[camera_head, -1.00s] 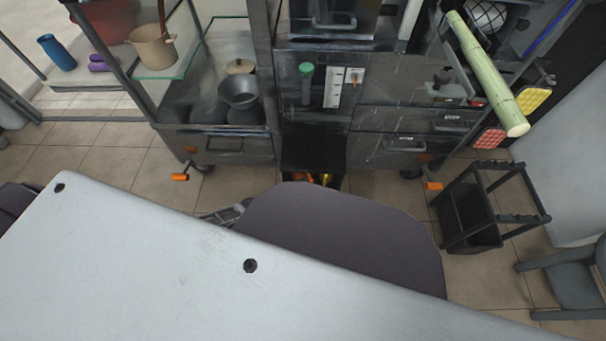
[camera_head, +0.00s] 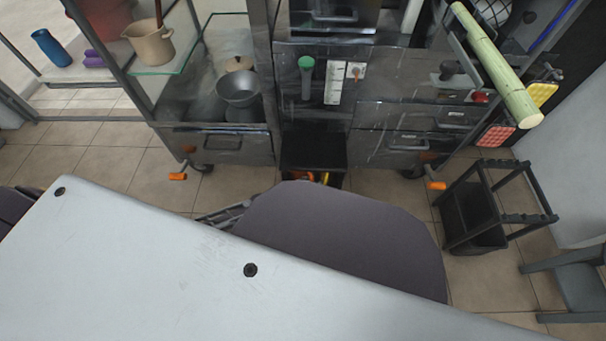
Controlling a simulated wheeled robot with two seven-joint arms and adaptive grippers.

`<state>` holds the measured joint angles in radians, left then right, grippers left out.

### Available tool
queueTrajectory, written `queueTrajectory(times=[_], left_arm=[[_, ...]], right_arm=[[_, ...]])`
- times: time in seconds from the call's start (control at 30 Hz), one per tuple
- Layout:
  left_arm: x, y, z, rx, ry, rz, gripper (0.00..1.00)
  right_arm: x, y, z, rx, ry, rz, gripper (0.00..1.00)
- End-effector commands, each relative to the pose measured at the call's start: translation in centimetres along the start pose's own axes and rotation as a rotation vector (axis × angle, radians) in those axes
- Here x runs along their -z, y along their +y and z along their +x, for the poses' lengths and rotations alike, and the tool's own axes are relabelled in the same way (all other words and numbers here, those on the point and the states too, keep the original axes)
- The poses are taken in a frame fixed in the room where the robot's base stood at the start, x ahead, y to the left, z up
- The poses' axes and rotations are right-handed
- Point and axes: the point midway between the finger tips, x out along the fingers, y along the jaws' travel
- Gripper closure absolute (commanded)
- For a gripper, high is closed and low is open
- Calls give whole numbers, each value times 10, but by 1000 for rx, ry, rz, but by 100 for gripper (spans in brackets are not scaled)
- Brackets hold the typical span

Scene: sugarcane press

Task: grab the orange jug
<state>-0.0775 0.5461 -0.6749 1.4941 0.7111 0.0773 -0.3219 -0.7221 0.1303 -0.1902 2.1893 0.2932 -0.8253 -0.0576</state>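No whole orange jug can be made out. A small orange patch (camera_head: 301,176) shows low under the middle of the press cart, mostly hidden behind my own body; I cannot tell whether it is part of the jug. My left gripper (camera_head: 221,216) shows only as a grey piece of linkage past the edge of my body, apart from the cart. Its fingertips are too hidden to tell whether it is open or shut. My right gripper is not in view.
The metal press cart (camera_head: 222,143) stands ahead, with a metal pot (camera_head: 238,89) on its left part and a green sugarcane stalk (camera_head: 494,62) at upper right. A black rack (camera_head: 478,205) and a grey chair (camera_head: 580,285) stand right. Tiled floor (camera_head: 115,160) is open at left.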

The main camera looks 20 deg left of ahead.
Motion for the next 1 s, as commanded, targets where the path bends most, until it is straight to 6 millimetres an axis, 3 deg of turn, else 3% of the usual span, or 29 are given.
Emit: queueTrajectory(times=[0.2, 0.67, 0.87, 1.0], left_arm=[[-1, 0, 9, 0, -2, 0, 76], [-1, 0, 10, 0, -2, 0, 76], [-1, 0, 9, 0, -2, 0, 99], [0, 0, 10, 0, -1, 1, 100]], right_arm=[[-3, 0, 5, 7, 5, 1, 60], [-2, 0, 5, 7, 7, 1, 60], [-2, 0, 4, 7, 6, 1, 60], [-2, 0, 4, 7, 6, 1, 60]])
